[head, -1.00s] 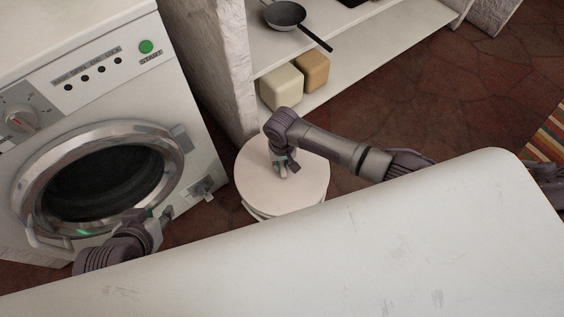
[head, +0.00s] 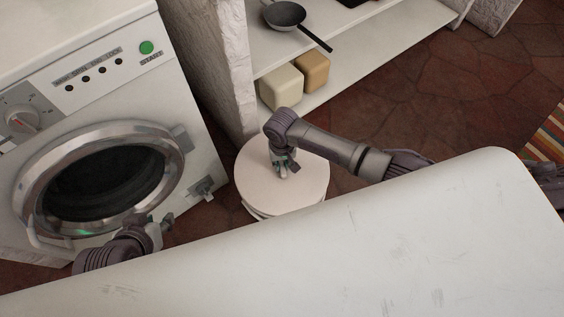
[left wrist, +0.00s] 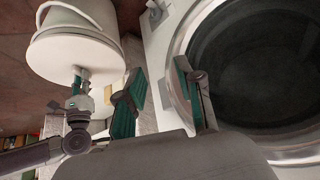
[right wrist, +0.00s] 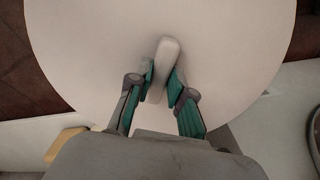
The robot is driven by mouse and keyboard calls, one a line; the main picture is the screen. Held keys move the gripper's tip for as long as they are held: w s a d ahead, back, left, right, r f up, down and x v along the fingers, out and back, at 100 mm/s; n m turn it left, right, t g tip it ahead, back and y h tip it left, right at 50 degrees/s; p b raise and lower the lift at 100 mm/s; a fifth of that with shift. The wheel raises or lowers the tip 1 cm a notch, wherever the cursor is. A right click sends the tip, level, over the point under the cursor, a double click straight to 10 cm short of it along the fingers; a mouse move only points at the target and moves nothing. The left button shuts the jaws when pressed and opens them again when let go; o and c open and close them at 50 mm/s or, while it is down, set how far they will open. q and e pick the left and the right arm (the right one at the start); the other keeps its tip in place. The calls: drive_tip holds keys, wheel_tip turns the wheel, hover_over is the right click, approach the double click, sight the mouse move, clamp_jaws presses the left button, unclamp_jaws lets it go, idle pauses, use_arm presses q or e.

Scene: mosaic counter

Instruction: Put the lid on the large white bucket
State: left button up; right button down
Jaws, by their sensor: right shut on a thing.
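The round white lid (head: 306,190) lies over the top of the large white bucket (head: 262,213) on the floor. A sliver of the bucket shows below the lid's near edge; I cannot tell if the lid is fully seated. My right gripper (head: 285,170) is shut on the lid's pale handle (right wrist: 164,62), its fingers on either side. The left wrist view also shows the lid (left wrist: 60,58), the bucket body (left wrist: 97,14) and its curved handle. My left gripper (head: 163,229) is open and empty in front of the washing machine door; its fingers are apart in the left wrist view (left wrist: 160,95).
The washing machine (head: 196,150) stands left of the bucket. A shelf (head: 310,102) with two blocks and a pan (head: 285,15) is behind it. A white counter (head: 350,250) fills the foreground. Open tiled floor (head: 440,105) lies to the right.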

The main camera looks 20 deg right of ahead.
use_arm(q)
drive_tip(key=shift+s+a+f+g, duration=0.25)
drive_tip(key=shift+s+g, duration=0.15)
drive_tip(key=shift+s, duration=0.3)
drive_tip(key=shift+s+a+f+g, duration=0.2)
drive_tip(key=shift+s+g, duration=0.2)
drive_tip(key=shift+s, duration=0.25)
use_arm(e)
drive_tip(key=shift+f, duration=0.1)
idle(0.3)
use_arm(q)
drive_tip(key=shift+p, duration=0.3)
use_arm(e)
drive_tip(key=shift+f, duration=0.25)
use_arm(q)
drive_tip(key=shift+s, duration=0.1)
drive_tip(key=shift+s+a+f+g+y, duration=0.1)
drive_tip(key=shift+s+g+y, duration=0.1)
drive_tip(key=shift+s, duration=0.15)
drive_tip(key=shift+s+a+f+g+y, duration=0.1)
drive_tip(key=shift+s+g, duration=0.1)
drive_tip(key=shift+s, duration=0.15)
drive_tip(key=shift+s+a+g, duration=0.15)
drive_tip(key=shift+s+g, duration=0.15)
drive_tip(key=shift+s, duration=0.15)
use_arm(e)
drive_tip(key=shift+f, duration=0.1)
use_arm(q)
drive_tip(key=shift+s, duration=0.2)
